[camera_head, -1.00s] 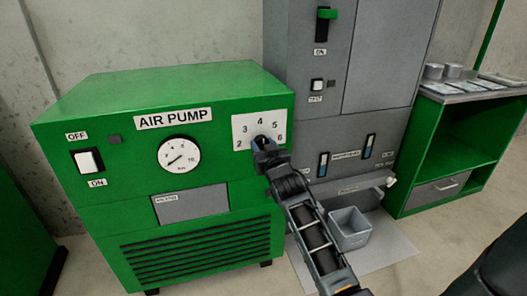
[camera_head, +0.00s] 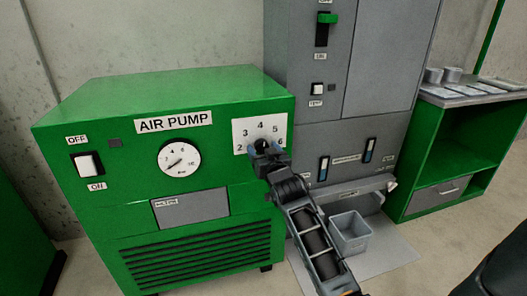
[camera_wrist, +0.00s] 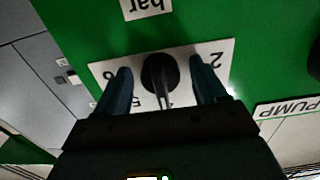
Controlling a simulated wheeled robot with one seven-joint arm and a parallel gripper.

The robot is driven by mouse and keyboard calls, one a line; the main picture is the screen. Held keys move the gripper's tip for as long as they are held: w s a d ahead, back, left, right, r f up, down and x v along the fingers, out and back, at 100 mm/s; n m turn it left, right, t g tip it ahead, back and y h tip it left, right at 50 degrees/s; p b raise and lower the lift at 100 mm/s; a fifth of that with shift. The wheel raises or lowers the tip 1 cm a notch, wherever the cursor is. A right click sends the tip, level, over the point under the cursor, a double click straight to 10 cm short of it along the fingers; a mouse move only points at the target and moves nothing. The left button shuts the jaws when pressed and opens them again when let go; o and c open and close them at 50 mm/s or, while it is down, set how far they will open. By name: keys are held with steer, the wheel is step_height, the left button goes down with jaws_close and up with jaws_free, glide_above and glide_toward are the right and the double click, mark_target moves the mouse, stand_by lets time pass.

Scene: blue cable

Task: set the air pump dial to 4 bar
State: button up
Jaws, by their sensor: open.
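The green air pump (camera_head: 75,123) has a white dial plate (camera_head: 240,127) at its upper right, numbered 2 to 6. The black dial knob (camera_head: 262,143) sits at the plate's middle. In the wrist view, seen upside down, the knob (camera_wrist: 160,72) has a grey ridge pointing down, roughly to where 4 lies. My gripper (camera_head: 265,149) is open at the dial. In the wrist view its two fingers (camera_wrist: 160,90) stand either side of the knob, with gaps between.
A round pressure gauge (camera_head: 179,158) and a white power switch (camera_head: 87,163) are left of the dial. A grey cabinet (camera_head: 385,60) with switches stands close on the right. A grey bin (camera_head: 350,232) is on the floor below, beside a green shelf unit (camera_head: 425,150).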

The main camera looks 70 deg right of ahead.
steer(key=v, duration=0.7)
steer(key=shift+s+a+b, duration=0.25)
steer(key=shift+s+b, duration=0.05)
stand_by(0.4)
steer(key=s+a+f+n+t+y, duration=0.1)
steer(key=a+f+n+y, duration=0.15)
steer(key=a, duration=0.55)
steer(key=s+a+f+n+t+y, duration=0.1)
steer(key=s+a+f+y, duration=0.15)
steer(key=a, duration=0.45)
steer(key=s+a+n+t+y, duration=0.1)
steer(key=s+a+n+y, duration=0.15)
steer(key=s+a, duration=0.4)
steer(key=s+a+n+t+y, duration=0.1)
steer(key=s+a+n+y, duration=0.15)
steer(key=a, duration=0.75)
steer(key=s+a+r+n+y, duration=0.2)
steer(key=s+a+r+y, duration=0.3)
steer(key=s, duration=0.5)
step_height(320, 180, up, 13)
steer(key=a+h+p, duration=0.1)
steer(key=p, duration=1.1)
steer(key=shift+s+a+f+g, duration=0.2)
steer(key=shift+s+f+g, duration=0.05)
steer(key=shift+s+g, duration=0.15)
steer(key=shift+m, duration=0.25)
